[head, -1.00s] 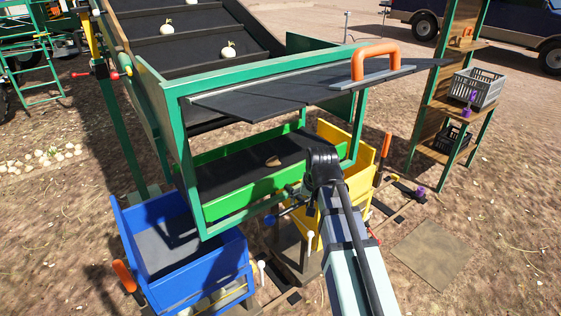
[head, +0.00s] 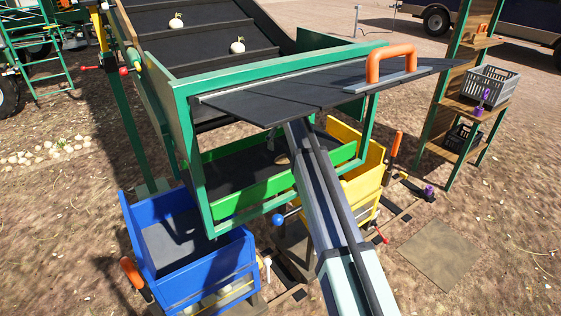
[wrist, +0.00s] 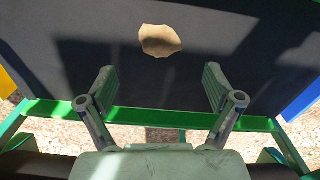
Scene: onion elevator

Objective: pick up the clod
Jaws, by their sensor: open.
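The clod (wrist: 160,40), a tan, irregular lump, lies on the dark belt (wrist: 75,70) in the wrist view, at the top centre. My gripper (wrist: 159,88) is open and empty, its two fingers spread wide. The clod appears beyond the fingertips, roughly centred between them, with a gap to both. In the head view my arm reaches under the dark cover plate (head: 330,88) into the green frame (head: 200,190).
A green bar (wrist: 150,118) crosses below my fingers. A blue bin (head: 190,270) stands left of the frame and a yellow bin (head: 362,180) right. Pale onions (head: 238,46) sit on the sloped elevator. An orange handle (head: 372,66) tops the cover. Crates (head: 487,88) stand on a shelf.

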